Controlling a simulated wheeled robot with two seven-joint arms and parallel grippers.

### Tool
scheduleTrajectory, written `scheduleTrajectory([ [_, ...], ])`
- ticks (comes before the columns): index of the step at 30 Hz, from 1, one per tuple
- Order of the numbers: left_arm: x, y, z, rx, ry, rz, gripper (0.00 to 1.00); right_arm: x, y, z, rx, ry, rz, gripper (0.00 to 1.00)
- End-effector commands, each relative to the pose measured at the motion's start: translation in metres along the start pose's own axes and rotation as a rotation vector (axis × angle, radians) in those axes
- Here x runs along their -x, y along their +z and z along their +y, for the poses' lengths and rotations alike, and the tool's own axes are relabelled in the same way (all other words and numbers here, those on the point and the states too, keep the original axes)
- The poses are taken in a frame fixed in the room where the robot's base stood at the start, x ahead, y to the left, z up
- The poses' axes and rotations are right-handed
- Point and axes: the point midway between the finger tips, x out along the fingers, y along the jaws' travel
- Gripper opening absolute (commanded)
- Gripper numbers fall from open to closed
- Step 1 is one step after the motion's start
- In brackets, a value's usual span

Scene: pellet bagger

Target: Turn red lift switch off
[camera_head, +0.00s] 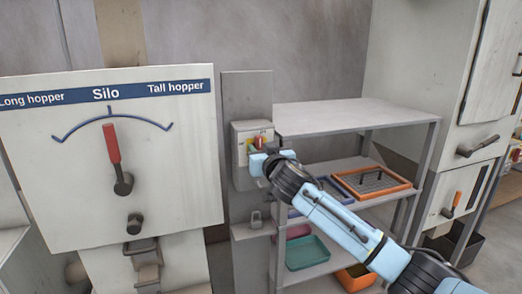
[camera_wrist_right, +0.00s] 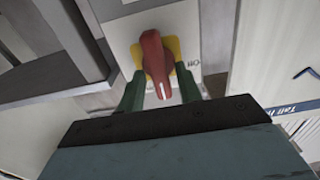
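The red lift switch (camera_wrist_right: 153,52) is a red rotary knob on a yellow plate (camera_wrist_right: 176,47), with a white line on its end. Lettering that reads ON upside down is printed beside it. In the head view the switch (camera_head: 261,141) sits on a small grey box (camera_head: 240,168) on a post, partly hidden by my gripper. My right gripper (camera_wrist_right: 160,90) has its green fingers apart, one on each side of the knob. The right finger looks very close to the knob; I cannot tell whether it touches. My left gripper is not in view.
The silo panel (camera_head: 180,185) with a red-handled lever (camera_head: 112,145) stands left of the switch post. A grey shelf unit (camera_head: 345,112) with an orange tray (camera_head: 400,185) and a green tray (camera_head: 306,253) stands to the right. A padlock-like latch (camera_head: 256,218) hangs below the switch box.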

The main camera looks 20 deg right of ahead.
Motion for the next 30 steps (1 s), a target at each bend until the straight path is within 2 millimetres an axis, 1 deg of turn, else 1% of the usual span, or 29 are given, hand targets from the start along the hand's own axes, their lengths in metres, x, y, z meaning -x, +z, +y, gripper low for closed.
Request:
scheduleTrajectory([
  [8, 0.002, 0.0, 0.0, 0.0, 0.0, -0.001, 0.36, 0.0, 0.0, 0.0, 0.026, 0.0, -0.001, 0.12],
  [14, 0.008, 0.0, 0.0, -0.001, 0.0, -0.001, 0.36, 0.0, -0.001, -0.001, 0.116, 0.0, -0.002, 0.12],
  [20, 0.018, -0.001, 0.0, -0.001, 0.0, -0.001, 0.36, 0.0, -0.001, -0.002, 0.279, 0.0, -0.003, 0.12],
  [30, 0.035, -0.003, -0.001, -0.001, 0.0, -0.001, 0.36, 0.0, 0.0, -0.005, 0.603, 0.0, -0.002, 0.12],
])
